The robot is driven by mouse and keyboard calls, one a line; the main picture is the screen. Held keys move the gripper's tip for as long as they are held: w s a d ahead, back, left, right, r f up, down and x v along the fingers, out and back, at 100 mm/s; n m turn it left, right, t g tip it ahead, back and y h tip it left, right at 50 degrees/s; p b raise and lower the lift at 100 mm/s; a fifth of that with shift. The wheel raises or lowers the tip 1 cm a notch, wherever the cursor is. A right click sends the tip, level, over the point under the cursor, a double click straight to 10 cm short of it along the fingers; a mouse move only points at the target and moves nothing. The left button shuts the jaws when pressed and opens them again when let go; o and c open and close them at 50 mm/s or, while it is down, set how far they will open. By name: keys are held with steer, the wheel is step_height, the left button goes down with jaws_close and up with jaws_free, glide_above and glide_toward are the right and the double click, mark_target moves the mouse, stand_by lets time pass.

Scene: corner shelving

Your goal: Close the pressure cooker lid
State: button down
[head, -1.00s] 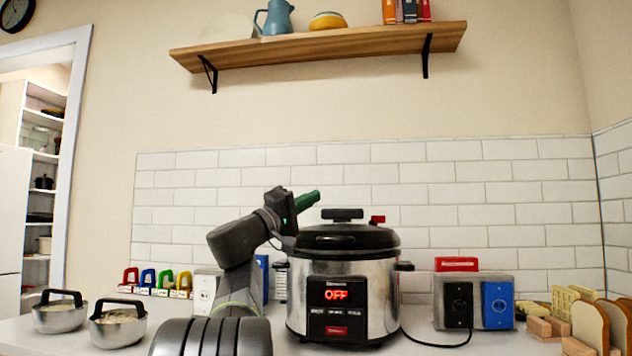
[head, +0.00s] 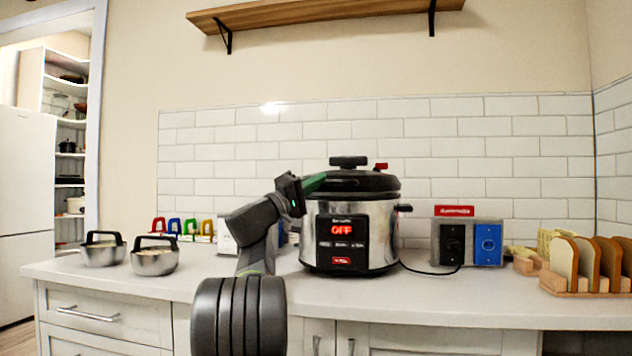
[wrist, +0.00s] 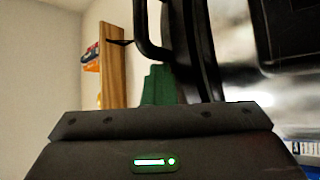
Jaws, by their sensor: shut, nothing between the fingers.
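The pressure cooker (head: 383,235) stands on the counter, a steel pot with a black front panel reading OFF in red. Its black lid (head: 362,182) lies over the pot's top, with a black knob and a red valve on it. I cannot tell whether it is latched. My gripper (head: 316,182), with green fingers, is at the lid's left edge. The fingers are shut and empty; whether they touch the lid is unclear. In the wrist view the green fingers (wrist: 158,86) show beside a curved black handle (wrist: 148,35) and the dark lid rim (wrist: 205,60).
Two steel bowls with black handles (head: 153,260) stand at the left, near several coloured clips (head: 190,228). A grey box with black and blue panels (head: 468,242) and a bread rack (head: 590,283) are at the right. A cable runs along the counter (head: 420,290). A wooden shelf (head: 325,17) hangs above.

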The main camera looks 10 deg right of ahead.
steer(key=shift+w+d+f, duration=0.15)
steer(key=shift+w+f, duration=0.2)
steer(key=shift+f, duration=0.45)
steer(key=r+p+v, duration=0.1)
steer(key=v, duration=1.2)
steer(key=shift+s+a, duration=0.4)
steer(key=shift+a, duration=0.15)
steer(key=shift+d, duration=0.15)
steer(key=x, duration=1.3)
steer(key=shift+w+d+f+b, duration=0.2)
steer(key=shift+w+f+b, duration=0.05)
steer(key=shift+w+b, duration=0.15)
